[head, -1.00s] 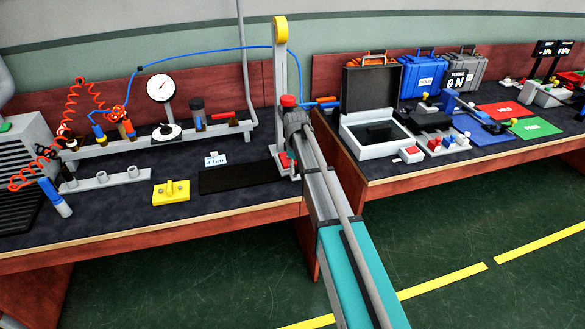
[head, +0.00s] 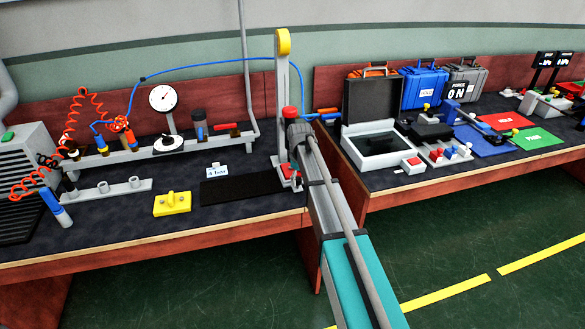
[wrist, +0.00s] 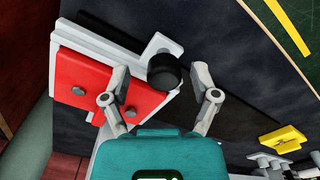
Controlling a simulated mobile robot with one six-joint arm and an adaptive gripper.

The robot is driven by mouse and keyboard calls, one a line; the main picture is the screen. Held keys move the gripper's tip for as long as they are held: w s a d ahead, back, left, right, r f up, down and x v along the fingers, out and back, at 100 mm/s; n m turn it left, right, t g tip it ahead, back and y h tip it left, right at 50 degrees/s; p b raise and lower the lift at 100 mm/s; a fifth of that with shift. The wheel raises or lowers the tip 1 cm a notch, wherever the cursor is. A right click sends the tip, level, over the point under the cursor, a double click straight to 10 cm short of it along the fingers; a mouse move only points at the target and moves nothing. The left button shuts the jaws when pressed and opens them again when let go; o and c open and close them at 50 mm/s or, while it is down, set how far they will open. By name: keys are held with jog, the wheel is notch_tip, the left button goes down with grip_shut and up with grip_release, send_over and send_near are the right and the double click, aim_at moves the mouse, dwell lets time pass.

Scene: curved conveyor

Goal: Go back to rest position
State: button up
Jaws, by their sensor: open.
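My gripper (wrist: 161,76) is open in the wrist view, its two fingers spread apart. A black round knob or cylinder end (wrist: 164,71) lies between the fingertips in the picture; I cannot tell whether they touch it. A red block (wrist: 85,85) in a white frame (wrist: 73,42) lies under the left finger. In the head view my arm reaches to the upright grey stand with a yellow top (head: 283,43) and a red cap (head: 290,113).
A yellow block (head: 172,204) and a black mat (head: 240,188) lie left of the stand. A gauge (head: 162,97), hoses and valves stand behind. An open grey case (head: 383,143) sits on the right bench. Green floor (head: 440,245) is clear in front.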

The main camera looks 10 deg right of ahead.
jog(key=s+d+r+m+p, duration=0.1)
jog(key=s+r+m+p, duration=0.2)
jog(key=s, duration=0.6)
jog(key=s+d+r+m+p, duration=0.1)
jog(key=s+r+m+p, duration=0.2)
jog(key=s, duration=0.7)
jog(key=s+d+r+m+p, duration=0.2)
jog(key=s+r+m+p, duration=0.1)
jog(key=s, duration=0.7)
jog(key=shift+r+p, duration=0.8)
